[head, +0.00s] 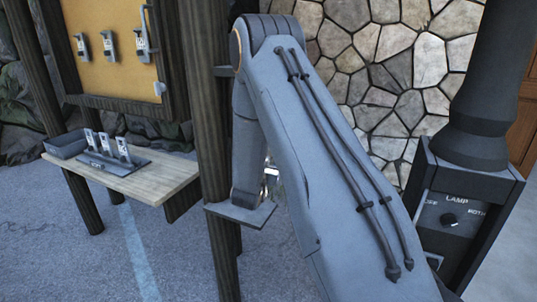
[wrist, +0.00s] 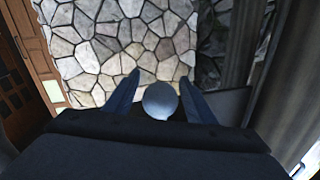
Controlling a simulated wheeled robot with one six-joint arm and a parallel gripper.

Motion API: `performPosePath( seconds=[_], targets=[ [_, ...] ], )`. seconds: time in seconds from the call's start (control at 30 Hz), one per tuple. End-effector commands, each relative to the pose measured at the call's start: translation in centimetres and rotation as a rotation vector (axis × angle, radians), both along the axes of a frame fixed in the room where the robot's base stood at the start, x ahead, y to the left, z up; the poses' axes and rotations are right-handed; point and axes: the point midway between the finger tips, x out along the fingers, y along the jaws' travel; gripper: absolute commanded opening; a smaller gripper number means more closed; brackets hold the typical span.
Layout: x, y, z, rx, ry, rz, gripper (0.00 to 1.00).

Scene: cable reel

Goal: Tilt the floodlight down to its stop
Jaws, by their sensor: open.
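My gripper (wrist: 160,76) is open in the wrist view, with its two dark blue fingers pointing away from the camera. A smooth grey rounded knob (wrist: 160,102) sits between the fingers near their base, with a gap visible on each side. I cannot tell whether this knob belongs to the floodlight. In the head view my arm covers the middle of the scene and hides my gripper. A small bright, shiny piece (head: 271,172) shows beside my arm, mostly hidden; it may be part of the floodlight. The floodlight's tilt cannot be told.
A lamp switch box (head: 466,215) with a black knob stands right, below a thick dark post. A wooden post (head: 212,110) carries a small grey plate (head: 240,214). Left are a yellow tagged board (head: 108,15) and a wooden shelf (head: 150,183). A stone wall (head: 375,50) stands behind.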

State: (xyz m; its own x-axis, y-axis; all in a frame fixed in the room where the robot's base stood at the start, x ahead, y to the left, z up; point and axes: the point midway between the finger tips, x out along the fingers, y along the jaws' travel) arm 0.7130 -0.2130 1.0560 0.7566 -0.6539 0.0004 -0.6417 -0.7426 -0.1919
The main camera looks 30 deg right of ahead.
Motion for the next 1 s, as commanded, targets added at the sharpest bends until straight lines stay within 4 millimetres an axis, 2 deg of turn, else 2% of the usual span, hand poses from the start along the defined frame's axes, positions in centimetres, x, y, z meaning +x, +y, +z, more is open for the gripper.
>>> performPosePath(
  seconds=[0.3,0.37,0.6,0.83,1.0],
  targets=[
    [0.3,-0.2,-0.1,0.0,0.001,0.0,0.5],
    [0.3,-0.2,-0.1,0.001,0.001,0.0,0.42],
    [0.3,-0.2,0.0,0.001,0.001,0.001,0.01],
    [0.5,-0.3,-0.1,-0.003,-0.002,0.0,0.0],
    [1.5,-0.8,-0.2,-0.02,-0.019,-0.002,0.0]
  ],
)
